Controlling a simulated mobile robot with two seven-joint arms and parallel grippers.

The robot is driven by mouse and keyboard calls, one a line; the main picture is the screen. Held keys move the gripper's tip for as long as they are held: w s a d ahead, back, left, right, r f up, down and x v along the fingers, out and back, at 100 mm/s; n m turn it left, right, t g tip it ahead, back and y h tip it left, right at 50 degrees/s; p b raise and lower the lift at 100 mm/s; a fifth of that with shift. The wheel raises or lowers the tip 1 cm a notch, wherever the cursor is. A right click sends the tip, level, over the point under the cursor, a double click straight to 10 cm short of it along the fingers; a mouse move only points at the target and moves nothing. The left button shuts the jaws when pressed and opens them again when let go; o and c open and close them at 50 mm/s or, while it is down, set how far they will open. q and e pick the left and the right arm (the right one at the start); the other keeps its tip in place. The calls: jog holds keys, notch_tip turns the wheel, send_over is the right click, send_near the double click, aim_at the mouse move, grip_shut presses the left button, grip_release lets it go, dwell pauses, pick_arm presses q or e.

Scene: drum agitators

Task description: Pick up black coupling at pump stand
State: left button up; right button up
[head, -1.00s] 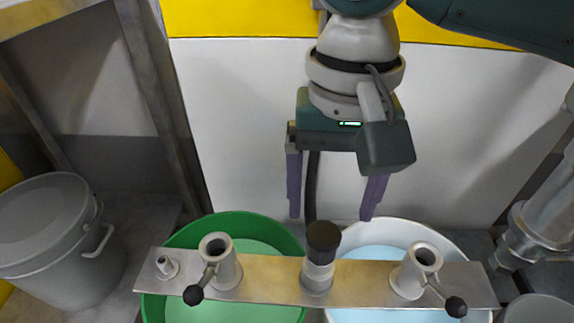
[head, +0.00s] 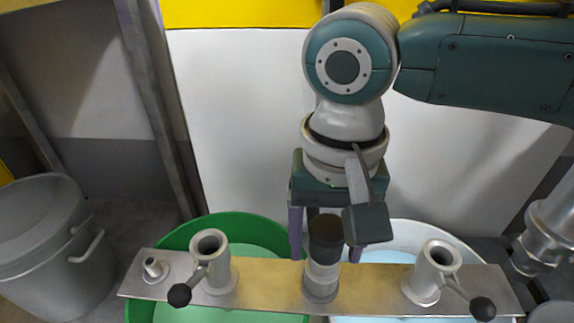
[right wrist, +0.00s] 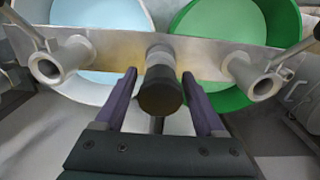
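The black coupling (head: 325,229) is a dark cylinder on top of a grey post (head: 321,278) at the middle of the metal bar. My right gripper (head: 326,252) is open, with one purple finger to each side of the coupling. In the right wrist view the coupling (right wrist: 161,92) sits between the two open fingers (right wrist: 158,88), with gaps visible on both sides. The fingers look apart from it. My left gripper is not in view.
The metal bar (head: 262,283) also bears two grey tube holders with black-knobbed levers, left (head: 216,270) and right (head: 432,272), and a small peg (head: 154,268). A green tub (head: 190,234) and a white tub (head: 424,232) stand beneath. A lidded grey bucket (head: 48,240) is at left.

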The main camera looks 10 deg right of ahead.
grip_shut()
dwell(0.3)
dwell(0.4)
jog(key=shift+r, duration=0.4)
notch_tip(320, 180, up, 19)
jog(key=p, duration=0.9)
jog(key=shift+r, duration=0.15)
